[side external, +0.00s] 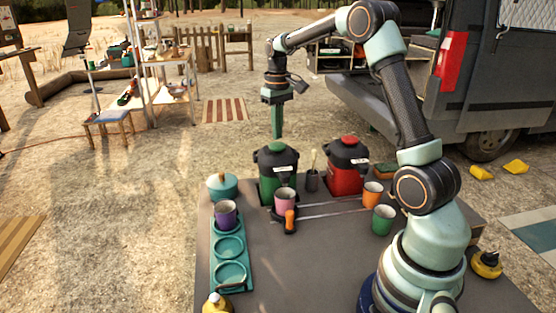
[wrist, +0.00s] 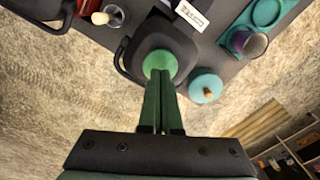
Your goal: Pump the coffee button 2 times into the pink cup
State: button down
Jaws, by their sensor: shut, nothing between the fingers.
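The coffee dispenser (side external: 278,178) is a dark green pot with a black lid and a green button (side external: 277,147) on top. In the wrist view its button (wrist: 160,64) shows at the fingertips, and a white label (wrist: 190,14) on its front seems to read coffee. The pink cup (side external: 285,199) stands upright in front of the dispenser; I cannot make it out in the wrist view. My gripper (side external: 277,136) points straight down, shut and empty, with its green fingertips (wrist: 161,78) right over the button. I cannot tell whether they touch it.
A red dispenser (side external: 345,168) stands to the right, with a dark holder (side external: 312,181) between them. A teal tray (side external: 244,275) holds a purple cup (side external: 225,214). A teal lidded pot (side external: 222,186) is behind it. Orange (side external: 372,194) and green (side external: 382,220) cups stand right.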

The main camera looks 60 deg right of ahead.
jog(key=shift+r, duration=1.95)
jog(key=shift+a+r, duration=0.2)
jog(key=shift+a, duration=0.1)
jog(key=s+a+r+n+t, duration=0.1)
jog(key=s+a+r, duration=0.2)
jog(key=a, duration=0.3)
jog(key=s+a+r+n+t, duration=0.1)
jog(key=s+a+r+t, duration=0.15)
jog(key=a, duration=0.35)
jog(key=s+a+f+n+t, duration=0.1)
jog(key=s+a+f+t, duration=0.1)
jog(key=s+a, duration=0.6)
jog(key=shift+s+a+f, duration=0.15)
jog(key=shift+s+f, duration=0.5)
jog(key=shift+s, duration=0.1)
